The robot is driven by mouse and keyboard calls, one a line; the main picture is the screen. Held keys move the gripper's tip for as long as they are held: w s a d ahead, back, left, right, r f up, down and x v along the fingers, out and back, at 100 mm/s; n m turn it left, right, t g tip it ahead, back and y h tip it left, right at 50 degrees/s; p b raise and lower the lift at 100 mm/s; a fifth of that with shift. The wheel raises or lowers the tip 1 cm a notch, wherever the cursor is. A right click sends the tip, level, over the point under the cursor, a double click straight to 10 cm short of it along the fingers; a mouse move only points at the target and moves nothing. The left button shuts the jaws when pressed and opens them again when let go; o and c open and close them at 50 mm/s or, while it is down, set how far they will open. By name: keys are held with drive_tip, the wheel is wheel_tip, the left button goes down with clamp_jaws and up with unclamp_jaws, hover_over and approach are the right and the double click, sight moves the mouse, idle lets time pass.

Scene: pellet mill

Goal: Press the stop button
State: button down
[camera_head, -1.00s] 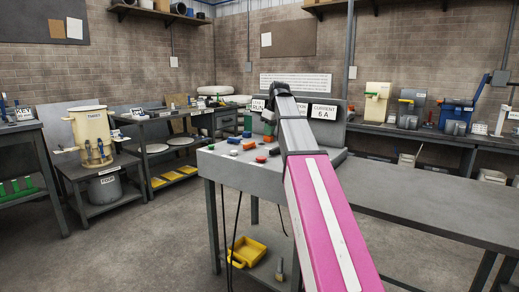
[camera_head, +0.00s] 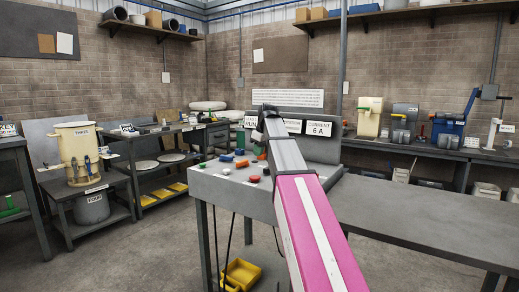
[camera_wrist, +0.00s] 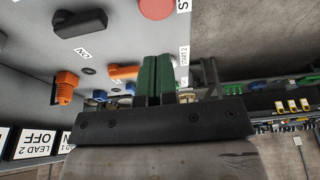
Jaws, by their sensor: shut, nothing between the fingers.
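A round red button (camera_wrist: 157,8) shows at the top edge of the wrist view, partly cut off. The label beside it (camera_wrist: 183,6) is also cut off, with only an "S" readable. In the head view, a red button (camera_head: 254,179) sits near the front edge of the grey sloped console (camera_head: 235,190). My gripper (camera_wrist: 159,58) shows green fingers closed together with nothing between them. In the wrist view it is apart from the red button, which lies above the fingertips. My arm hides part of the console in the head view.
A black knob (camera_wrist: 80,22) and orange knobs (camera_wrist: 67,86) are close to the gripper on the panel. A sign reading "CURRENT 6 A" (camera_head: 319,128) stands at the console's back. A bare grey table (camera_head: 430,215) lies to the right. A yellow bin (camera_head: 242,273) is below.

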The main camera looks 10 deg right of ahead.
sight(254, 176)
drive_tip(key=x, duration=0.8)
drive_tip(key=shift+s+d+f, duration=0.2)
drive_tip(key=shift+s+f, duration=0.05)
drive_tip(key=shift+f, duration=0.55)
